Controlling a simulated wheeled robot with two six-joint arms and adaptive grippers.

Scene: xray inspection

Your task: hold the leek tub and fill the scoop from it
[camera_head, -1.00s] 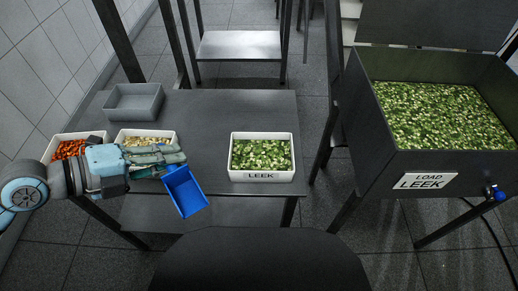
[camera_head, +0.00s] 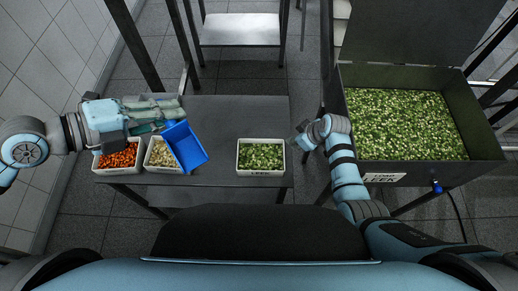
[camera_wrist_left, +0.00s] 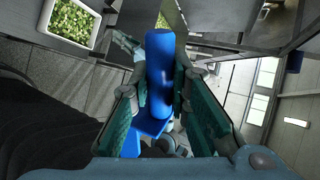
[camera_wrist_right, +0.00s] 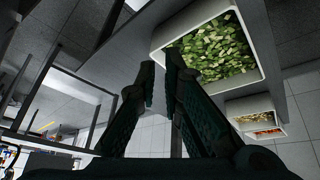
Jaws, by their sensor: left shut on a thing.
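My left gripper (camera_head: 150,118) is shut on the handle of the blue scoop (camera_head: 187,150), whose bowl looks empty and hangs over the tubs at the table's left. The left wrist view shows the blue handle (camera_wrist_left: 160,62) between the fingers. The white leek tub (camera_head: 262,173) stands upright on the table, filled with chopped green leek. My right gripper (camera_head: 303,137) is beside the tub's right end in the head view. In the right wrist view its fingers (camera_wrist_right: 160,75) are a little apart and empty, with the tub (camera_wrist_right: 163,40) beyond them.
A tub of orange pieces (camera_head: 118,168) and a tub of pale pieces (camera_head: 160,168) stand at the table's left. A large dark bin (camera_head: 420,172) full of leek is on the right. The dark table (camera_head: 222,125) is clear between the tubs.

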